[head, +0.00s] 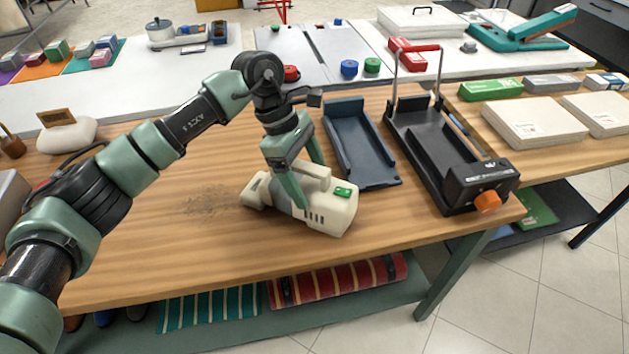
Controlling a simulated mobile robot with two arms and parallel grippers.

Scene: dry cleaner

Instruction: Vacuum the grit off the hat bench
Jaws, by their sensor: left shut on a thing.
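The wooden bench (130,255) runs across the view. A patch of dark grit (207,203) lies on its top, left of the vacuum. A cream handheld vacuum (327,213) with a green button lies low over the bench, its narrower nozzle end pointing left toward the grit, a short gap apart. My left gripper (298,185) reaches down from above and is shut on the vacuum's handle. I cannot tell whether the vacuum touches the bench top. My right gripper is not in view.
An empty dark blue tray (362,150) lies behind the vacuum. A black frame device (430,140) with a red-topped handle and orange knob stands to the right. White boxes (535,122) sit farther right. A cream rounded object (67,135) is at the left. Bench around the grit is clear.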

